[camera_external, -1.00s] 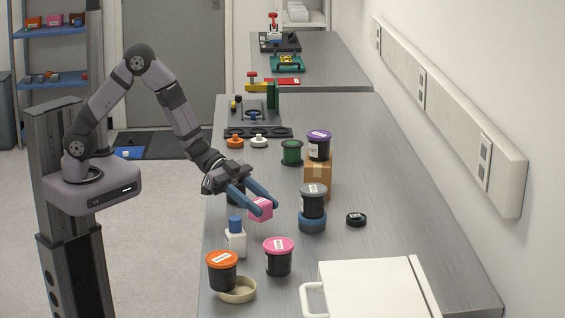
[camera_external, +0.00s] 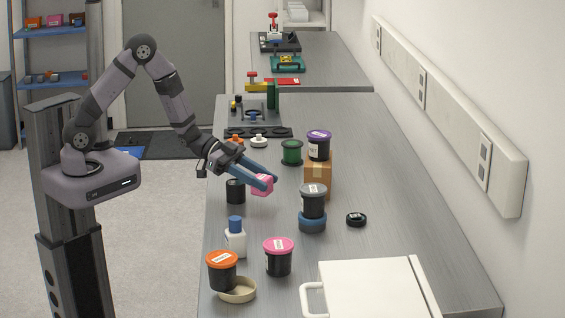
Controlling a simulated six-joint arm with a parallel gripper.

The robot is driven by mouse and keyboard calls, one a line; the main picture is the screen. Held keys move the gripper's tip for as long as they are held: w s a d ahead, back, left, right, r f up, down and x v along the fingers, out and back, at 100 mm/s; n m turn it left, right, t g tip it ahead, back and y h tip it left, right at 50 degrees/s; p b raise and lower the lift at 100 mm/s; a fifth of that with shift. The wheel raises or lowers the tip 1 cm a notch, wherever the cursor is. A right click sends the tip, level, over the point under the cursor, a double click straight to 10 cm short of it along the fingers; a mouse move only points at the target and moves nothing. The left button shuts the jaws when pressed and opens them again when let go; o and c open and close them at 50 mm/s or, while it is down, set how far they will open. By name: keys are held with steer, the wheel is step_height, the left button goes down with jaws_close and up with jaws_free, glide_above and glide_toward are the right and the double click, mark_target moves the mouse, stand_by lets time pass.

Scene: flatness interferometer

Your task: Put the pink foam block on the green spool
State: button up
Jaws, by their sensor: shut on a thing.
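The pink foam block (camera_external: 262,186) is held between the blue fingers of my gripper (camera_external: 268,182), above the grey bench. The gripper is shut on it. The green spool (camera_external: 292,152) stands upright on the bench, beyond the block and a little to its right, apart from it. Nothing shows on top of the spool.
A black jar (camera_external: 235,191) stands just left of the block. A cardboard box (camera_external: 318,178) bearing a purple-lidded jar (camera_external: 319,146) stands right of the spool. A grey-lidded jar (camera_external: 313,200) sits on a blue spool (camera_external: 312,222) nearer the camera.

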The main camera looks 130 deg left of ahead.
steer(key=s+a+r+n+g+y+p, duration=0.1)
steer(key=s+a+r, duration=0.25)
steer(key=a, duration=0.35)
steer(key=s+a+r+n+y+p, duration=0.1)
steer(key=s+a+r+y, duration=0.1)
steer(key=s+a, duration=0.4)
steer(key=s+a+r+n+g+y+p, duration=0.1)
steer(key=s+a+r, duration=0.15)
steer(key=a, duration=0.55)
step_height(320, 180, up, 5)
steer(key=n+g+y, duration=0.2)
steer(key=n, duration=0.1)
glide_above(292, 143)
steer(key=shift+f, duration=0.1)
steer(key=shift+f, duration=0.1)
steer(key=shift+f+p, duration=0.75)
steer(key=shift+f, duration=4.15)
steer(key=shift+f, duration=0.1)
steer(key=shift+f, duration=0.15)
steer(key=o, duration=1)
